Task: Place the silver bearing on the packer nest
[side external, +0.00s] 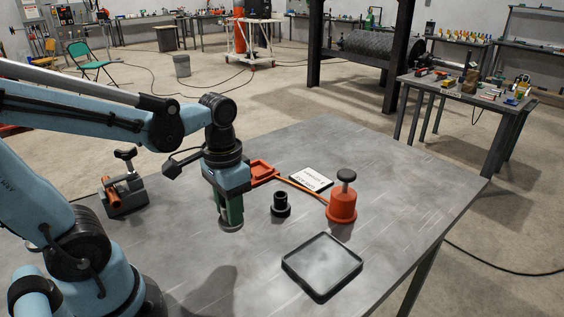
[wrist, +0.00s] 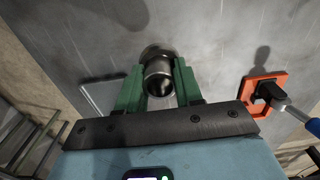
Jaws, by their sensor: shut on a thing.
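In the wrist view, the silver bearing (wrist: 158,75) is a shiny hollow ring between my green fingers, its open end towards the camera. My gripper (wrist: 158,84) is shut on it. In the side view, my gripper (side external: 231,222) points down over the middle of the table, and only a thin silvery edge of the bearing (side external: 231,228) shows under the fingers. I cannot tell whether it touches the table. To the right stand a black stepped round piece (side external: 280,205) and an orange round base with a black knob (side external: 342,204). I cannot tell which is the packer nest.
A dark-rimmed square tray (side external: 290,268) lies at the front right. A white card (side external: 312,178) and an orange frame (side external: 262,171) lie behind. A grey clamp with an orange part (side external: 123,188) stands at the left. The table's right side (side external: 420,180) is bare.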

